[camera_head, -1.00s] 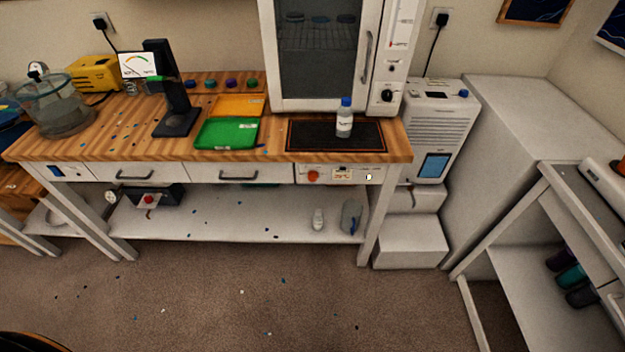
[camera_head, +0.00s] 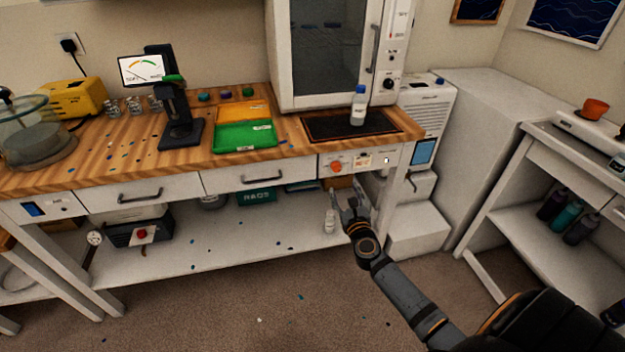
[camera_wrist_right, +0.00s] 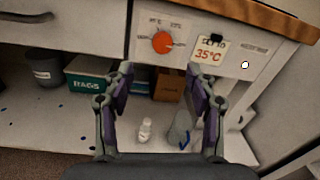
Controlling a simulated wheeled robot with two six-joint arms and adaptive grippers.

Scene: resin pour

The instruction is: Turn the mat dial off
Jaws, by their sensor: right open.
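The mat dial (camera_head: 337,168) is a round orange-red knob on the white panel under the bench's right end. It also shows in the right wrist view (camera_wrist_right: 162,42), with small markings around it too blurred to read. The black heating mat (camera_head: 322,126) lies on the bench top above the panel. My right gripper (camera_head: 346,198) is in front of and below the panel. In the wrist view its two fingers (camera_wrist_right: 159,72) are spread, with nothing between them, and the dial is above and beyond the tips, apart from them. My left gripper is out of view.
A card reading 35°C (camera_wrist_right: 209,52) and a small white light (camera_wrist_right: 245,65) sit right of the dial. A clear bottle with a blue cap (camera_head: 358,106) stands on the mat. A white oven (camera_head: 281,60) stands behind. The lower shelf (camera_head: 230,239) holds several things.

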